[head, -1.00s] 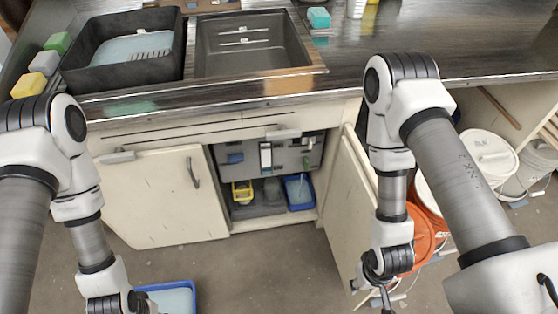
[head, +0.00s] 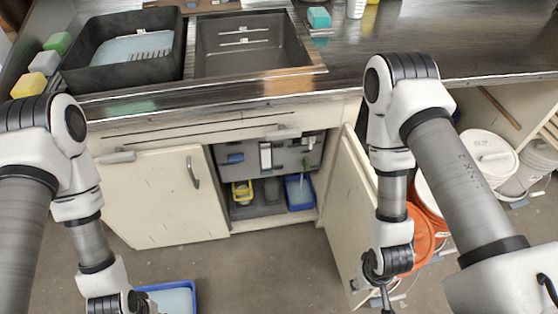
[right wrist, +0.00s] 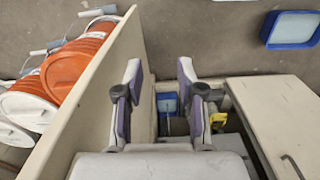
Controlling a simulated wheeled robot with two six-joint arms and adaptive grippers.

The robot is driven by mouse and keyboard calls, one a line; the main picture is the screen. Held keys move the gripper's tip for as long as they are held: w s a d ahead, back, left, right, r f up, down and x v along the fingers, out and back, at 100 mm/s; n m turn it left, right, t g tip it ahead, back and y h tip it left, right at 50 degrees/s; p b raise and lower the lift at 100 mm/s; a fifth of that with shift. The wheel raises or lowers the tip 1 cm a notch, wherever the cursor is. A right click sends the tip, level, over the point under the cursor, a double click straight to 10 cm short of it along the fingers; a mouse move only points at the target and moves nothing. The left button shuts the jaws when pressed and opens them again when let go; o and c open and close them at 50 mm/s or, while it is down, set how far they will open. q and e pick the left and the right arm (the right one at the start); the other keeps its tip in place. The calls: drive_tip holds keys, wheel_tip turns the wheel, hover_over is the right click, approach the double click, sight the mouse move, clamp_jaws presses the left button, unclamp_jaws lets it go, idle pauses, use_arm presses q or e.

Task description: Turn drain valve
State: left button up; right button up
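Inside the open cabinet in the head view, a small green piece (head: 306,163) sits low on the grey panel (head: 285,152); it may be the drain valve, but it is too small to be sure. A thin pale stream or tube hangs below it over a blue bin (head: 300,193). My right gripper shows in the right wrist view (right wrist: 159,70), open and empty, with its two purple-padded fingers apart. It is beside the open right cabinet door (head: 346,210), outside the cabinet. My left arm's wrist is at the lower left; its fingers are out of frame.
The left cabinet door (head: 165,197) is shut. A yellow object (head: 242,192) stands inside the cabinet. A blue tray (head: 175,299) lies on the floor. Orange buckets (right wrist: 75,72) stand beyond the open door. The sink basin (head: 250,47) is above. The floor before the opening is clear.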

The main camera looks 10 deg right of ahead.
idle(0.5)
drive_tip(key=t+b, duration=1.6)
drive_tip(key=b, duration=1)
approach(307, 165)
wheel_tip(307, 165, up, 3)
drive_tip(key=s+d, duration=0.1)
drive_tip(key=s, duration=0.1)
drive_tip(key=w+f+b, duration=0.1)
drive_tip(key=w+b, duration=0.3)
drive_tip(key=w+f+t+b, duration=0.1)
drive_tip(key=w+f+b, duration=0.1)
drive_tip(key=b, duration=0.3)
drive_tip(key=w+a+f+t+b, duration=0.1)
drive_tip(key=w+f+b, duration=0.1)
drive_tip(key=w+b, duration=0.3)
drive_tip(key=shift+w, duration=0.3)
clamp_jaws()
